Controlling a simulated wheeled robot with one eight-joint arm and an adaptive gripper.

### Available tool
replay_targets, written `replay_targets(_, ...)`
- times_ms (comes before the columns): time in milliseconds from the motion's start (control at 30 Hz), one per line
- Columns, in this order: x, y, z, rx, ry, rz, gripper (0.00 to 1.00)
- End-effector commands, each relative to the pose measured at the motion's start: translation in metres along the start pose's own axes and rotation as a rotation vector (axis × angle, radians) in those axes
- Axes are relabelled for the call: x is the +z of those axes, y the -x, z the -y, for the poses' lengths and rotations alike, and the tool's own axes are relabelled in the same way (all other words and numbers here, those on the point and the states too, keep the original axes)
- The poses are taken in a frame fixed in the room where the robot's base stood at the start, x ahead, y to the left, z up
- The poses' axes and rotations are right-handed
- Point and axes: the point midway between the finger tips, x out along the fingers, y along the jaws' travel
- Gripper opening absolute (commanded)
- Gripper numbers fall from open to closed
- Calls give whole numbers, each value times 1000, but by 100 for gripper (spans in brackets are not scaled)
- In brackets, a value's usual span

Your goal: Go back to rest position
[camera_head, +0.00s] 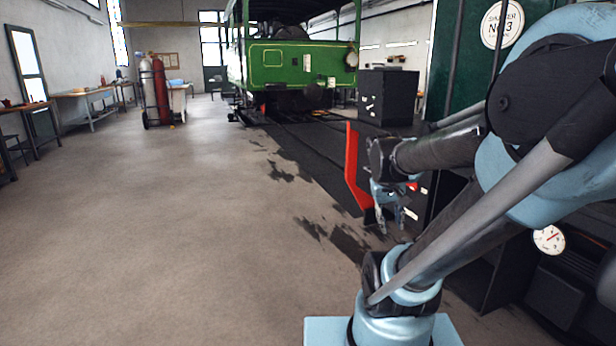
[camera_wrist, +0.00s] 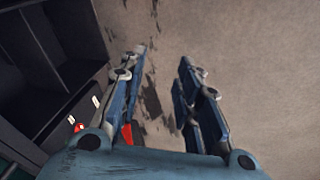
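My gripper (camera_head: 391,214) hangs below the end of my arm in the head view, beside the red upright panel at the dark machine's edge. In the wrist view my gripper (camera_wrist: 162,72) shows two blue-grey fingers standing apart, with only stained floor seen between their tips. It is open and holds nothing. My arm is bent and reaches forward along the right side of the head view.
A dark machine with a white dial (camera_head: 549,239) stands close on the right. A green tram (camera_head: 290,62) stands behind. Gas cylinders (camera_head: 155,90) and a workbench (camera_head: 84,93) are far left. The floor (camera_head: 170,220) left is clear.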

Motion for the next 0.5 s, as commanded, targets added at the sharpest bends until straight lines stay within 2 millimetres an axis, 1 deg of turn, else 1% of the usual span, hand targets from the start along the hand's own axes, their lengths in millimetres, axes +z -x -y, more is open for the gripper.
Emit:
replay_targets(33, 13, -2, 7, -22, -5, 2, 31)
replay_targets(100, 28, -4, 17, -58, -12, 4, 31)
replay_targets(300, 67, -11, 44, -151, -30, 12, 31)
replay_targets(400, 81, -15, 54, -186, -37, 15, 31)
replay_targets(500, 89, -17, 61, -209, -41, 16, 31)
